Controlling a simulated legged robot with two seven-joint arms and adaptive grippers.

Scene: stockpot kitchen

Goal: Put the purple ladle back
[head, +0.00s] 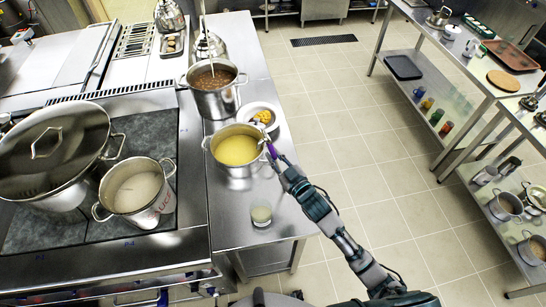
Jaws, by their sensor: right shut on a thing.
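The purple ladle (271,150) shows only as a short purple piece at the tip of my right gripper (271,147), which is shut on it. The ladle is at the right rim of a steel pot of yellow soup (237,150) on the steel counter. Its bowl is not clearly visible, and I cannot tell whether it is in the soup. My right arm reaches up from the bottom right. My left gripper is not in view.
A pot of brown stew (212,90) with a tall handle stands behind. A white bowl of yellow pieces (262,116) sits close by, and a small glass (261,215) in front. A large lidded pot (55,155) and a pale pot (137,187) are on the stove.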

